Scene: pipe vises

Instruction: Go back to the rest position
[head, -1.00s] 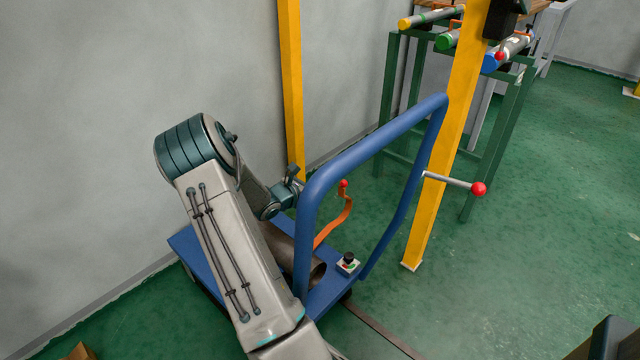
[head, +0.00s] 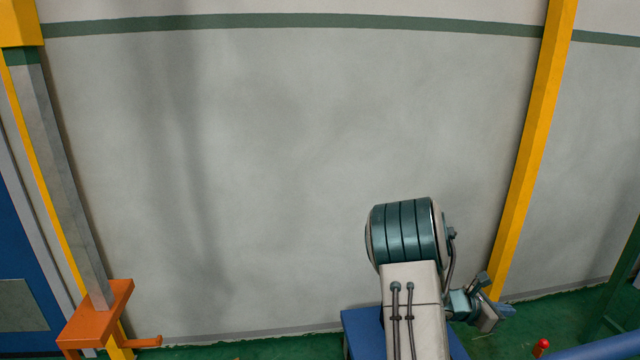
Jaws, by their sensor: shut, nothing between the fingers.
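My gripper (head: 490,309) shows at the lower right of the head view, beyond the large ribbed joint of my arm. It is shut and empty. It is over the area of the blue cart, in front of the foot of a yellow post (head: 528,155). The blue platform (head: 365,330) of the cart shows partly behind my forearm. My forearm hides much of the platform. The cart's blue handle (head: 605,348) is cut off at the bottom right corner.
A red knob (head: 541,347) stands right of my gripper. An orange bracket (head: 97,318) on a grey column (head: 70,170) is at the lower left, beside a blue panel (head: 22,240). A bare grey wall (head: 270,150) fills the middle.

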